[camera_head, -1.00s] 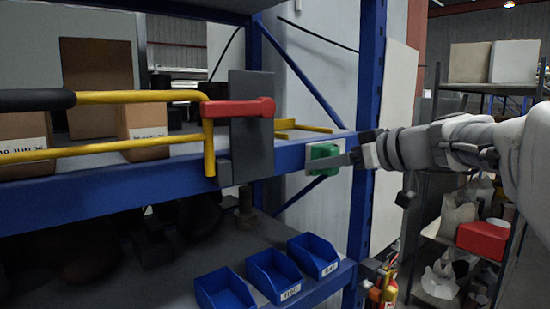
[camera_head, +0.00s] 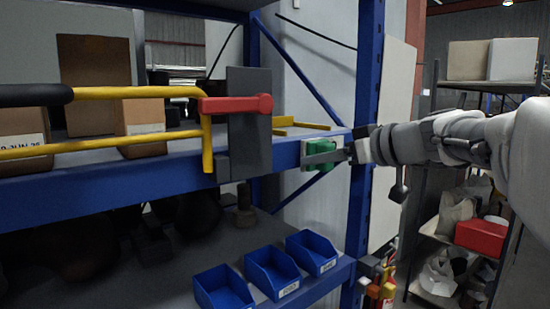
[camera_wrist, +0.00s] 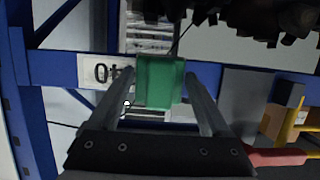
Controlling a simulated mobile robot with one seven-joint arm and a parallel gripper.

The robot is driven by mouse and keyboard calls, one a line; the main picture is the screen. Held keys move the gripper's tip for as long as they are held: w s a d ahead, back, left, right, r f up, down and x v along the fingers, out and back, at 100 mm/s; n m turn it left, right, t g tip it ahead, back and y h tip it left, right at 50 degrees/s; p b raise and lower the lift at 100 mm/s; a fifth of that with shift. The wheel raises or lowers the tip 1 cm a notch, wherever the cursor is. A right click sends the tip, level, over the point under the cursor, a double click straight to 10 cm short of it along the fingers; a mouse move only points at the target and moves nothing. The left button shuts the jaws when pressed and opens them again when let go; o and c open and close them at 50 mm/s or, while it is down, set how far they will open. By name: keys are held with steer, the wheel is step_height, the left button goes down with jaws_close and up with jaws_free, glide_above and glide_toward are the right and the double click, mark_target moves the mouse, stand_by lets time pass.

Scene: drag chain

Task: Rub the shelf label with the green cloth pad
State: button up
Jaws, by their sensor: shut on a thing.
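The green cloth pad (camera_head: 320,149) is held between the fingers of my gripper (camera_head: 330,157) at the front of the blue shelf beam, near the right upright. In the wrist view the pad (camera_wrist: 160,82) sits between the two fingertips of my gripper (camera_wrist: 159,88). The white shelf label (camera_wrist: 105,72) lies on the blue beam, with dark characters ending in "40" showing to the left of the pad. The pad covers part of the label. In the head view only slivers of the label (camera_head: 304,153) show around the pad. I cannot tell whether pad and label touch.
A yellow rail with a red lever (camera_head: 236,104) and a grey plate (camera_head: 250,135) stands left of the pad. Blue bins (camera_head: 271,272) sit on the lower shelf. The blue upright (camera_head: 364,130) is close beside my gripper.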

steer(key=shift+w+a, duration=0.35)
steer(key=shift+w, duration=0.05)
steer(key=shift+w+d, duration=0.1)
steer(key=shift+d, duration=0.05)
steer(key=w+d+b, duration=0.1)
steer(key=w+d, duration=0.5)
steer(key=d, duration=0.3)
steer(key=shift+w, duration=0.35)
stand_by(0.7)
steer(key=shift+d+f+b, duration=0.1)
steer(key=shift+b, duration=0.55)
steer(key=shift+s, duration=0.1)
